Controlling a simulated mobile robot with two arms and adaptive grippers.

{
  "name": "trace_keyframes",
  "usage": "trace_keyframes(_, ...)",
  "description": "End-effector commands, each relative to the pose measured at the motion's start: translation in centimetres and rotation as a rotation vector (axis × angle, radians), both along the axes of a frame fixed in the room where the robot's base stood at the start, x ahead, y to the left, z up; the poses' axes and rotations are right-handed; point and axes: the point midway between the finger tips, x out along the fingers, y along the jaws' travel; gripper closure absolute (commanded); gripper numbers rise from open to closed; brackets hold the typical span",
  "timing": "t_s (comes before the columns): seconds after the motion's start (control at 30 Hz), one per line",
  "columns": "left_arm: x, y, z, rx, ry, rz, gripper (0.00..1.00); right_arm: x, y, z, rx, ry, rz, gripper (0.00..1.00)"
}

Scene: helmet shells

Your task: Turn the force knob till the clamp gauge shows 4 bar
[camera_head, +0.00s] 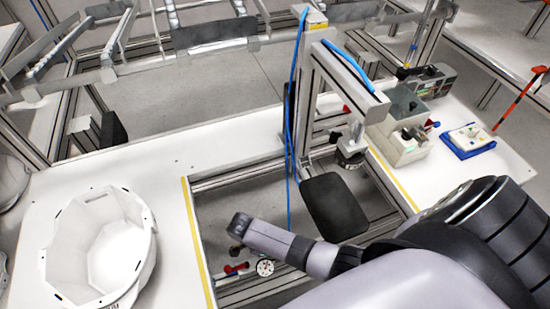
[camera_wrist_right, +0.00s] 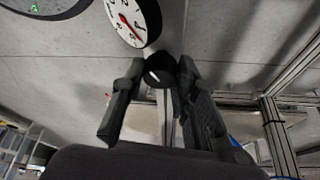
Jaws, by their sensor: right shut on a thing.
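The clamp gauge (camera_wrist_right: 137,20), a white round dial with a black rim and red needle, is at the top of the right wrist view, cut by the edge. Its digits are too small and tilted for a sure reading. It also shows small in the head view (camera_head: 265,267). The black force knob (camera_wrist_right: 160,72) sits between the fingertips of my right gripper (camera_wrist_right: 161,78), which is shut on it. My left gripper is in no view.
A white helmet shell (camera_head: 68,250) stands on the white table at left. A black pad (camera_head: 333,207) hangs near my right arm below a grey frame with blue hose. Grey boxes (camera_head: 402,140) and a blue tray (camera_head: 468,148) stand at right. A red fitting (camera_head: 235,268) is beside the gauge.

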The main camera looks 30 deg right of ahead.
Motion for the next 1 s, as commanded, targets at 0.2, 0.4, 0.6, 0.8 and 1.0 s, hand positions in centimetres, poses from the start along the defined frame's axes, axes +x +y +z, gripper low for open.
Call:
trace_keyframes(0.2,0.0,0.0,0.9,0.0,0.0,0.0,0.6,-0.2,0.1,0.2,0.0,0.003,0.074,1.0)
trace_keyframes(0.4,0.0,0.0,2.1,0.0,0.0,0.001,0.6,-0.3,0.1,0.3,0.001,0.004,0.215,1.0)
trace_keyframes(0.6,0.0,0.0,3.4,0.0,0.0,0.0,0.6,-0.5,0.2,0.2,0.002,0.004,0.402,1.0)
trace_keyframes(0.8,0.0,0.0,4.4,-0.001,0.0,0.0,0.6,-0.6,0.1,0.2,0.001,0.004,0.591,1.0)
trace_keyframes(1.0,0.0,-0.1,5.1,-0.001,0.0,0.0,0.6,-0.7,0.1,0.1,0.002,0.004,0.762,1.0)
